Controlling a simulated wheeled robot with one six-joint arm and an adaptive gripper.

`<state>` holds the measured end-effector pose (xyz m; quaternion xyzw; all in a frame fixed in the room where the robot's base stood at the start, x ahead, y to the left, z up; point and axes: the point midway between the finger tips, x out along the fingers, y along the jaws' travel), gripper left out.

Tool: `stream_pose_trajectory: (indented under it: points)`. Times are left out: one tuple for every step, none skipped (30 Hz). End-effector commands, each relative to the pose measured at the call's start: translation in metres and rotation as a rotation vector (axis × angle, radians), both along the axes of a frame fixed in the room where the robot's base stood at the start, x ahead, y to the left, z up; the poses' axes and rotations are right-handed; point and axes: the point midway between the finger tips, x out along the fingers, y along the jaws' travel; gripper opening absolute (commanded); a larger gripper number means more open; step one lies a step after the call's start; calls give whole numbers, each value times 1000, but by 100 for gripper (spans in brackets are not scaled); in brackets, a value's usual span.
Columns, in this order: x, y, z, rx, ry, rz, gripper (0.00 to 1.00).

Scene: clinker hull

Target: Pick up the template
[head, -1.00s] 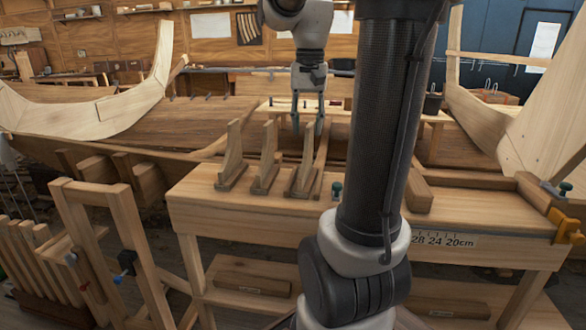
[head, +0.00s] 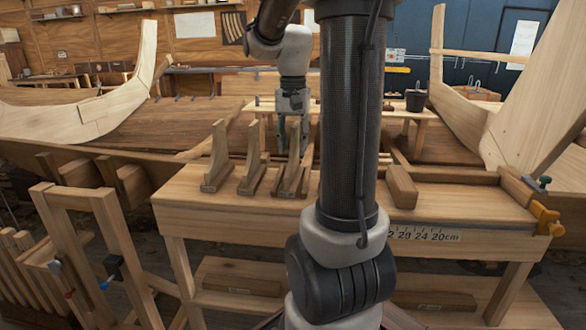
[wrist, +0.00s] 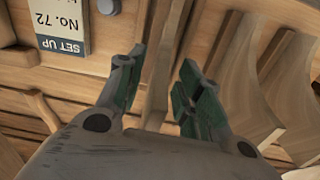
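Three upright, curved wooden templates stand in a row on the bench (head: 440,205) in the head view: a left one (head: 216,160), a middle one (head: 252,165) and a right one (head: 295,160). Which one the task means is not marked. My gripper (head: 292,140) is down at the right template, its fingers partly hidden. In the wrist view my gripper (wrist: 162,75) is open, fingers apart, with a narrow upright wooden piece (wrist: 160,50) between them, apparently the right template. I cannot tell whether either finger touches it. Two curved templates stand to the right (wrist: 225,90).
A card reading "SET UP No. 72" (wrist: 62,28) lies near the fingers in the wrist view. A wooden block (head: 401,187) and a yellow clamp (head: 545,218) are on the bench's right side. The plank hull (head: 150,125) lies behind. My column hides the middle of the bench.

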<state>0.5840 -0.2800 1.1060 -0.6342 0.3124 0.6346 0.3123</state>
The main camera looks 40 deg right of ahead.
Motion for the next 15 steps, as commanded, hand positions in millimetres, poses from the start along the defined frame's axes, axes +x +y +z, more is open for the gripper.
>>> stream_pose_trajectory:
  points:
    - [0, 0, -5, 0, 1, 0, 36]
    - [0, 0, -6, 0, 0, 0, 36]
    - [0, 0, -8, 0, 0, 0, 36]
    - [0, 0, -8, 0, 0, 0, 36]
    - [0, 0, -8, 0, 0, 0, 36]
    - [0, 0, -8, 0, 0, 0, 36]
    - [0, 0, -8, 0, 0, 0, 36]
    - [0, 0, -8, 0, 0, 0, 36]
    - [0, 0, -8, 0, 0, 0, 36]
    - [0, 0, -8, 0, 0, 0, 30]
    - [0, 0, -8, 0, 0, 0, 25]
    - [0, 0, -8, 0, 0, 0, 18]
    - [0, 0, -8, 0, 0, 0, 12]
    - [0, 0, -8, 0, 0, 0, 7]
    - [0, 0, -8, 0, 0, 0, 0]
